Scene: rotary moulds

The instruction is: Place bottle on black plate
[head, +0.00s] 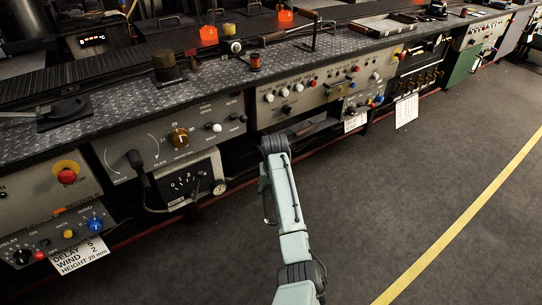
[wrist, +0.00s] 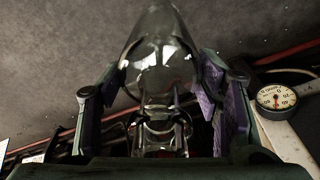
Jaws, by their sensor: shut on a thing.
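A clear, shiny glass bottle (wrist: 160,62) is between the fingers of my gripper (wrist: 166,80) in the wrist view. My gripper is shut on it, and grey floor shows behind it. In the head view my arm reaches toward the front panels of the machine bench; the gripper end and the bottle cannot be made out there. A dark, flat piece (head: 58,114) lies on the bench top at the left; I cannot tell whether it is the black plate.
The metal bench top (head: 130,90) runs along the machine, with a dark cylinder (head: 165,66) and upright tool handle (head: 314,35) on it. Glowing orange glass (head: 208,35) stands farther back. Knobs and a gauge (wrist: 274,98) stick out in front. The floor (head: 400,180) at right is clear.

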